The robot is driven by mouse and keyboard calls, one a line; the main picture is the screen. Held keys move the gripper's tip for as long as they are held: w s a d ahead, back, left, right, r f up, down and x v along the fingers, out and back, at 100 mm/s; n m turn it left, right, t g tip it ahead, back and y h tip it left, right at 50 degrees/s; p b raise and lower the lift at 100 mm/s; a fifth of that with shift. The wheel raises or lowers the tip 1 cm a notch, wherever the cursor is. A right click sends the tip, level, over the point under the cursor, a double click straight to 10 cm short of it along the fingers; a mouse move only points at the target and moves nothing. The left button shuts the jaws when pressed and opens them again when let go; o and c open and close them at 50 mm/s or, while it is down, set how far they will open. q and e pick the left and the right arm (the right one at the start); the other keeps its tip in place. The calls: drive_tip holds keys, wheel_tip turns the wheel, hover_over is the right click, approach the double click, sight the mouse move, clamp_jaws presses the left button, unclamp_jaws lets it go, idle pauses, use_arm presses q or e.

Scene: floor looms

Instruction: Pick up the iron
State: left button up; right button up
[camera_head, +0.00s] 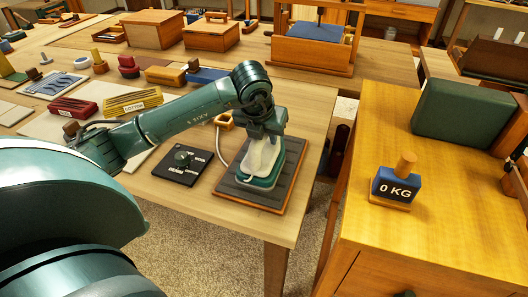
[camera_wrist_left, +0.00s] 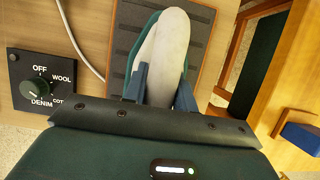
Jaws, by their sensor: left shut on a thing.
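The iron (camera_head: 262,165), white on top with a green base, sits on a dark ridged pad with a wooden rim (camera_head: 232,190) at the table's right corner. My left gripper (camera_head: 264,137) comes down from above and is shut on the iron. In the left wrist view the iron (camera_wrist_left: 172,45) lies between the two blue fingers (camera_wrist_left: 160,85) and is seen over the pad (camera_wrist_left: 122,50). I cannot tell whether the iron is clear of the pad. My right gripper is not in view.
A black dial box (camera_head: 182,164) lies left of the pad, with a pale cord running close by. Thread bundles and small blocks lie further left. A wooden cabinet (camera_head: 410,245) with a blue "0 KG" block (camera_head: 396,186) stands at right, across a gap.

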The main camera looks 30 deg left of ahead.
use_arm(q)
clamp_jaws()
idle(0.8)
drive_tip(key=shift+r, duration=0.1)
